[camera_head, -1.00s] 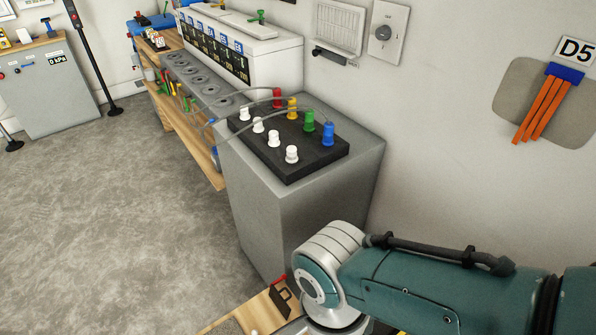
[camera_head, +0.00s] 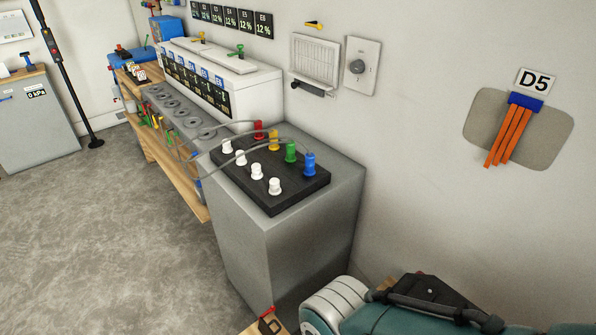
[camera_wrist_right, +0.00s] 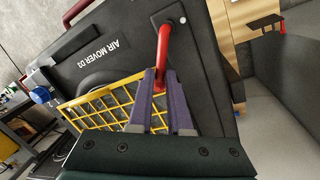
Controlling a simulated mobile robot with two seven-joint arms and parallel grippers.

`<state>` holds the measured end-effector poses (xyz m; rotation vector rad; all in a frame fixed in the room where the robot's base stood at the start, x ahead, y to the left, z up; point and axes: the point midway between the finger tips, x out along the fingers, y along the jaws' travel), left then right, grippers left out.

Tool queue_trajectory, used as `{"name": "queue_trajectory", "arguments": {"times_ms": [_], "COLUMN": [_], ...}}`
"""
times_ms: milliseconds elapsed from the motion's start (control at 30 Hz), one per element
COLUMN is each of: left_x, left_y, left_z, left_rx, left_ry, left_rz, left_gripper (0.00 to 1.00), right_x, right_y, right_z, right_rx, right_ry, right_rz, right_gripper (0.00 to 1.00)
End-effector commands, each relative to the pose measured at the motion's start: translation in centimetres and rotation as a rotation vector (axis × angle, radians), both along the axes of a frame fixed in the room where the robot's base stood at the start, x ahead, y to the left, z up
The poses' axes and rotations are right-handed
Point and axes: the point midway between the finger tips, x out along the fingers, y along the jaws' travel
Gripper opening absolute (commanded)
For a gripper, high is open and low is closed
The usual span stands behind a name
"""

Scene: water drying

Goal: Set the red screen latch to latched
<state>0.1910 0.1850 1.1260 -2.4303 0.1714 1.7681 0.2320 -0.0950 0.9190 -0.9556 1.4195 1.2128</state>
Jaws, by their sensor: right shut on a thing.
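The yellow screen (camera_wrist_right: 95,108) is a grid below and left of the lever. My right gripper (camera_wrist_right: 160,78) is shut on the lower end of the red latch, its two purple-grey fingers on either side. The fingers hide that end, and I cannot tell the latch's setting. My left gripper is in neither view.
A grey cabinet (camera_head: 290,243) with a black panel of coloured and white plugs (camera_head: 275,200) stands before my right arm. A wooden board (camera_wrist_right: 237,40) with a black bracket (camera_wrist_right: 266,24) is beside the air mover. Open grey floor (camera_head: 110,240) lies to the left.

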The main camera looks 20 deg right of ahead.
Motion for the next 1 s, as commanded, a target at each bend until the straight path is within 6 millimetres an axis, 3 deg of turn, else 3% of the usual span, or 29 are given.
{"name": "queue_trajectory", "arguments": {"times_ms": [100,133,400,700,1000], "left_x": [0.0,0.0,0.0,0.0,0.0], "left_y": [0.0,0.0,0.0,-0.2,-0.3], "left_z": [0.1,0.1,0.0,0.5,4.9], "left_rx": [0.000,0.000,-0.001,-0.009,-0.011], "left_ry": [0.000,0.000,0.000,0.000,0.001], "left_rz": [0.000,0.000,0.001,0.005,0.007], "left_gripper": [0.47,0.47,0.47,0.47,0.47], "right_x": [-0.1,-0.1,-0.1,0.1,1.1], "right_y": [0.1,0.1,0.1,0.0,-0.2], "right_z": [0.1,0.1,0.1,0.6,6.4], "right_rx": [0.003,0.003,0.002,0.001,0.002], "right_ry": [0.006,0.006,0.003,0.001,0.000], "right_rz": [-0.002,-0.002,0.000,0.000,-0.001], "right_gripper": [0.00,0.18,0.47,0.47,0.47]}}
